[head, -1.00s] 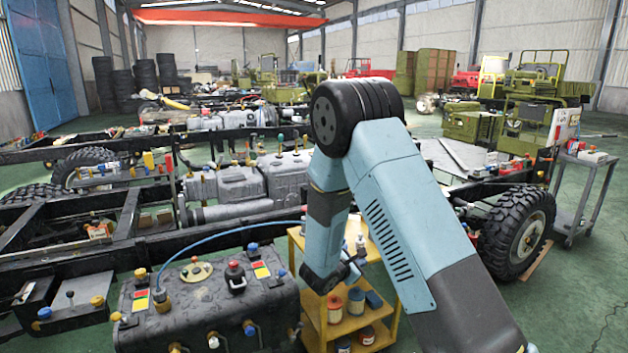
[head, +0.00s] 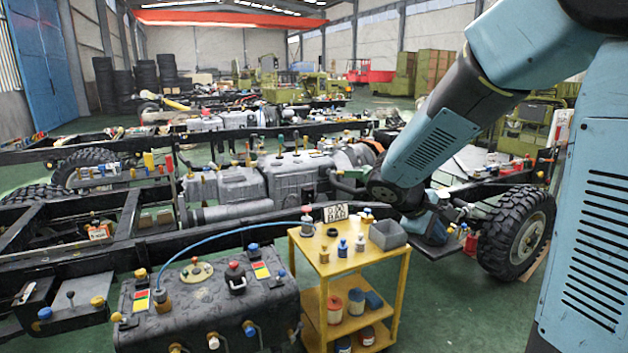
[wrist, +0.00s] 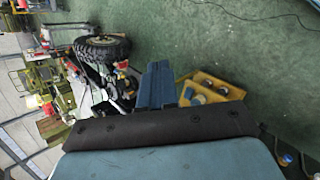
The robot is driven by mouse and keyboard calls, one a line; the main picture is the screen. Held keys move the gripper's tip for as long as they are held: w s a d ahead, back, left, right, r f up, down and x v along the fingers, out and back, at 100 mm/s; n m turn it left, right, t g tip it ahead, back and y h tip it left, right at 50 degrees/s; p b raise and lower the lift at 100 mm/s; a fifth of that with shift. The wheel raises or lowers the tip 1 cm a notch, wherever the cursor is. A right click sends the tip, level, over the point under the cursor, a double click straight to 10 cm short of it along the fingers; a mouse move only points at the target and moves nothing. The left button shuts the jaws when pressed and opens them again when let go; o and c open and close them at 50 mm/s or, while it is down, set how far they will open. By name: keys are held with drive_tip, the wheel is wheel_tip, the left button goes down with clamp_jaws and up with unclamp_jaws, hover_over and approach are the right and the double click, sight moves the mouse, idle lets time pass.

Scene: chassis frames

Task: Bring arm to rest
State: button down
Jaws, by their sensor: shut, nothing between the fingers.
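My arm fills the right side of the head view. Its light blue forearm slants down to the left, and its dark wrist joint shows above the chassis, behind the yellow cart. In the wrist view my gripper (wrist: 158,68) has its two blue-grey fingers together with nothing between them. It points out over the floor area between the wheel and the cart. In the head view the fingers cannot be made out clearly.
A yellow cart (head: 322,283) with bottles, jars and a grey bin (head: 388,234) stands front centre. A black tank (head: 205,305) is at front left. A truck chassis with a large wheel (head: 517,233) lies behind. Green floor is open at right in the wrist view (wrist: 230,40).

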drive_tip(key=s+a+r+m+t+y, duration=0.1)
drive_tip(key=s+r+m+y, duration=0.3)
drive_tip(key=s, duration=0.6)
drive_tip(key=s+a+r+m+t+y, duration=0.2)
drive_tip(key=s+r, duration=0.4)
drive_tip(key=s, duration=0.4)
drive_tip(key=shift+a+r+m+y, duration=0.15)
drive_tip(key=shift+a+m+y, duration=0.65)
drive_tip(key=shift+m+y, duration=0.35)
